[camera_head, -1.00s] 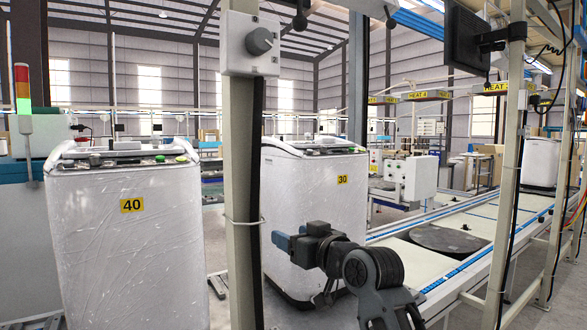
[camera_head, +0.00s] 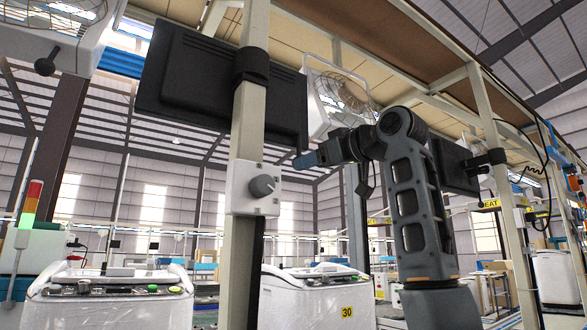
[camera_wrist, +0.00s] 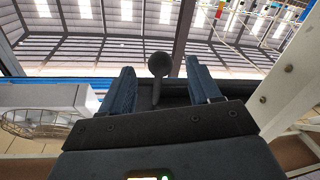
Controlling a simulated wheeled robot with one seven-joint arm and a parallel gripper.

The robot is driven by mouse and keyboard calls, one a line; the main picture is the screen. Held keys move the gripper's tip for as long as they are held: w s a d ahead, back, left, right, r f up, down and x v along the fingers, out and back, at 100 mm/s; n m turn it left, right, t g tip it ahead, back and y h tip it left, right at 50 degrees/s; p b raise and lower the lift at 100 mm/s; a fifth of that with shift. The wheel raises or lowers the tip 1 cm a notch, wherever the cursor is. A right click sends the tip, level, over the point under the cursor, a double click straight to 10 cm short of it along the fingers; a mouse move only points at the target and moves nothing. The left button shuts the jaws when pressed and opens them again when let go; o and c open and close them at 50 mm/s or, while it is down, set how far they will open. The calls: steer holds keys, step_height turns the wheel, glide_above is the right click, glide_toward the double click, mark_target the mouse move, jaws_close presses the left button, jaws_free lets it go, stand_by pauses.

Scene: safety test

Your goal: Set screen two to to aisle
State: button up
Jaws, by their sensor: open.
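Two black screens hang on posts in the head view: a large near one (camera_head: 222,85) at upper left and a farther one (camera_head: 455,165) at right, partly behind my arm. Which is screen two is not marked. My gripper (camera_head: 298,162) points left, by the lower right corner of the near screen. In the wrist view its blue fingers (camera_wrist: 160,68) are open, with a dark ball-ended lever (camera_wrist: 158,66) showing between them. Whether the lever is inside the jaws or beyond them I cannot tell. The lever stands by a dark panel edge.
A grey knob (camera_head: 262,186) on a white box is on the near post, below the screen. White caged fans (camera_head: 340,100) hang behind my gripper and at upper left. Wrapped white machines (camera_head: 108,300) stand below. A beige post (camera_head: 497,150) rises at right.

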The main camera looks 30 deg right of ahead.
mark_target(293, 166)
steer(key=shift+w+a+r+p, duration=0.15)
steer(key=shift+w+p, duration=0.3)
steer(key=shift+w, duration=0.8)
steer(key=shift+w+a+r+p, duration=0.1)
steer(key=shift+w+a+p, duration=0.3)
steer(key=shift+w, duration=0.8)
steer(key=shift+w+a+r+p, duration=0.1)
steer(key=shift+w+p, duration=0.45)
steer(key=shift+w, duration=0.7)
steer(key=shift+c, duration=0.4)
jaws_close()
